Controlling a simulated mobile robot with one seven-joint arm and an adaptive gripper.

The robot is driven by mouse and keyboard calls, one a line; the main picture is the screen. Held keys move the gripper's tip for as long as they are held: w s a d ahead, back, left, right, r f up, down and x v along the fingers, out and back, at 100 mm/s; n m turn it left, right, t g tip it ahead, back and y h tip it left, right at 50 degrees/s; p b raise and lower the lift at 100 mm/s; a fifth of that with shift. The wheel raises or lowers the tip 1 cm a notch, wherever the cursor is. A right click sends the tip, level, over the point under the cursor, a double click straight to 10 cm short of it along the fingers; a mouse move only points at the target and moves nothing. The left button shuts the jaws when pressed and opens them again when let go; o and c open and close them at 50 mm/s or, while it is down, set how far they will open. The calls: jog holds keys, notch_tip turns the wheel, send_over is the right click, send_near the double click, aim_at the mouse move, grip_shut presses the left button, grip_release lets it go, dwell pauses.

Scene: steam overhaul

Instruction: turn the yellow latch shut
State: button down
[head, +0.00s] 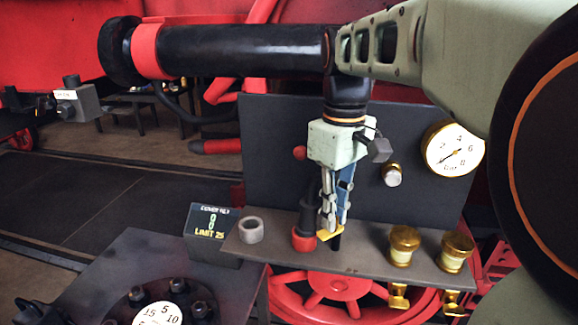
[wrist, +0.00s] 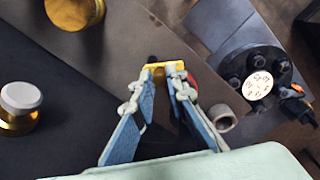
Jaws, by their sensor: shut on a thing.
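The yellow latch (head: 327,235) is a small bar at the front edge of the grey shelf, partly hidden by my fingertips. My gripper (head: 333,222) points down at it, with its fingers on the latch. In the wrist view the yellow latch (wrist: 165,67) spans the gap between the two blue-grey fingertips, and my gripper (wrist: 163,78) is shut on it. A dark tip shows just beyond the latch. I cannot tell the latch's exact turn angle.
A black post with a red base (head: 303,236) stands close left of my fingers. A grey ring (head: 251,229) and a display (head: 210,229) sit further left. Two brass caps (head: 403,245) stand right. A dark panel (head: 270,130) with a gauge (head: 453,149) rises behind.

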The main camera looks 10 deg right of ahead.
jog(key=shift+w+m, duration=0.1)
jog(key=shift+m, duration=0.9)
jog(key=c, duration=1.9)
grip_release()
jog(key=shift+c, duration=0.2)
notch_tip(320, 180, up, 12)
